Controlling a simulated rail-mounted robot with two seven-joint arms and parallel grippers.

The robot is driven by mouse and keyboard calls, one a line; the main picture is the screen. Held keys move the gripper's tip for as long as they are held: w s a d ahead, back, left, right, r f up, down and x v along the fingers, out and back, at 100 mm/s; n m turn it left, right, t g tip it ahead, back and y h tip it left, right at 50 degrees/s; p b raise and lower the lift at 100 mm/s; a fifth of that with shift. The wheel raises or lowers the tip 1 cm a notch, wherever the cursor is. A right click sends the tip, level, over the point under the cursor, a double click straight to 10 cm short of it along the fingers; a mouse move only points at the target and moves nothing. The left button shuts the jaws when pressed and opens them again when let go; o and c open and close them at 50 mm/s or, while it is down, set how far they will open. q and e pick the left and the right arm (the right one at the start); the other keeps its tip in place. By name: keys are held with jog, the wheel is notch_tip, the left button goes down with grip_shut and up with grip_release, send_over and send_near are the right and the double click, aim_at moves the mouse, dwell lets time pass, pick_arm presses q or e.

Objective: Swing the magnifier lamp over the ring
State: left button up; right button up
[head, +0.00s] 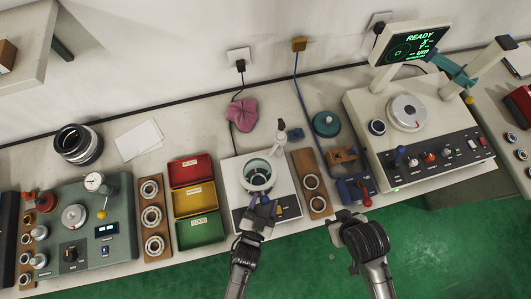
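A white round head with a pale green lens, which looks like the magnifier lamp (257,175), sits over a white box-shaped stand (230,188). A small white post stands behind it. Whether a ring lies under the lens I cannot tell. My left gripper (257,210) is at the front edge of the stand, just below the lens head; its small fingers overlap the dark front panel, so I cannot tell whether they are open or touching anything. My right gripper (350,229) hangs over the green floor at the table's front edge, with its fingers hardly visible.
Wooden boards with bearing rings lie left (153,242) and right (317,204) of the stand. Red, yellow and green bins (200,232) stand left. A large measuring machine (368,127) with a READY screen (407,43) stands right. A pink cloth (242,114) lies behind.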

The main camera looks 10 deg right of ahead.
pick_arm(q)
jog(key=b+v, duration=0.1)
jog(key=v, duration=1.2)
jog(key=shift+w, duration=0.1)
dwell(0.3)
